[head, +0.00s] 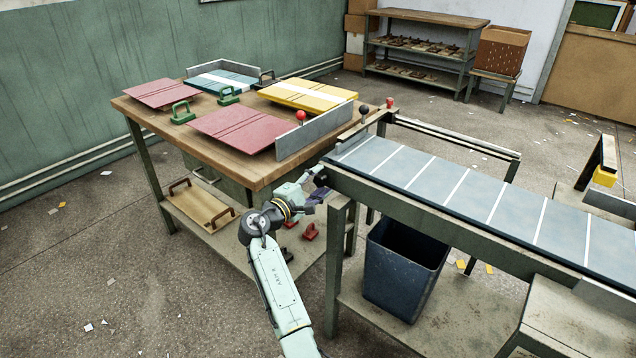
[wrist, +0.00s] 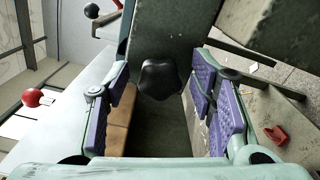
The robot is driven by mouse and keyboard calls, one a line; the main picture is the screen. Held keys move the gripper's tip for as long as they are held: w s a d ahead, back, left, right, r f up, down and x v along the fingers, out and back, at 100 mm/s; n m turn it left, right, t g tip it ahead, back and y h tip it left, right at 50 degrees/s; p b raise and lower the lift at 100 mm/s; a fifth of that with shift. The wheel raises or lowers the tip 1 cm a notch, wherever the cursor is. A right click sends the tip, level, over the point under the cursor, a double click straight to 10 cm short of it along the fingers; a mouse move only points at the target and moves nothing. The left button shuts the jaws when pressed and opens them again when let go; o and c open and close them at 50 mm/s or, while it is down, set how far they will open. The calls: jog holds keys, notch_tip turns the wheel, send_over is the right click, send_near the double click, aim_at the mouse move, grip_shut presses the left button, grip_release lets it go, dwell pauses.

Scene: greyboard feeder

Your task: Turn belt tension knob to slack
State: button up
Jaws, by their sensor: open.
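The belt tension knob (wrist: 160,79) is a dark, lobed knob on the end of the conveyor frame. It shows near the middle of the wrist view, between my open purple-padded fingers. My gripper (wrist: 161,100) is open, one finger to each side of the knob, with visible gaps; I cannot tell the depth between pads and knob. In the head view my gripper (head: 314,196) is at the near left end of the conveyor (head: 440,180), just below the belt. The knob (head: 320,180) shows there as a small dark shape, partly hidden by my gripper.
A wooden table (head: 255,178) with red, teal and yellow boards stands left of the conveyor. A black-ball lever (head: 364,110) and a red-ball lever (head: 301,117) stand near the belt's end. A blue bin (head: 402,275) is under the conveyor. A red clamp (head: 311,232) lies on the lower shelf.

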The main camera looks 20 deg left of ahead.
jog(key=v, duration=1.2)
